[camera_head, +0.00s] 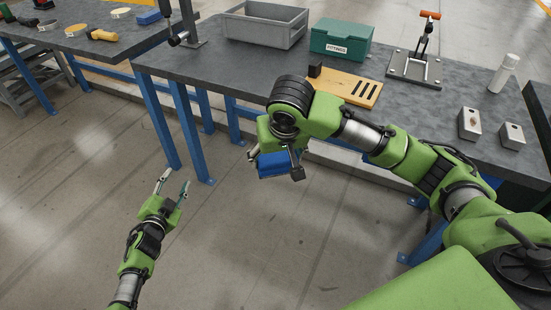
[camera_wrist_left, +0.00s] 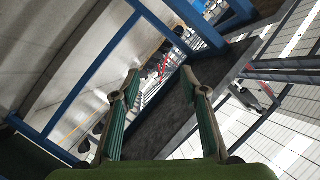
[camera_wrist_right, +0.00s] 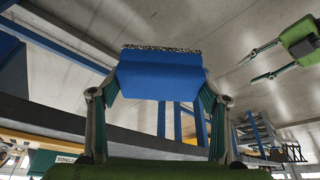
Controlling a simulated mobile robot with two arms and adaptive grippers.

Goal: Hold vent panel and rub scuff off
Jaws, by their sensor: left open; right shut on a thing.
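The vent panel (camera_head: 345,88) is a flat tan plate with dark slots, lying on the grey workbench. My left gripper (camera_head: 173,184) is open and empty over the floor, well away from the panel. The left wrist view shows its spread fingers (camera_wrist_left: 162,85).
Behind the panel stand a grey bin (camera_head: 265,26) and a green box (camera_head: 341,39). A clamp fixture (camera_head: 414,70), two metal blocks (camera_head: 469,123) and a white bottle (camera_head: 503,74) are to the right. A black stand (camera_head: 187,28) is at the left. My right arm crosses the bench front.

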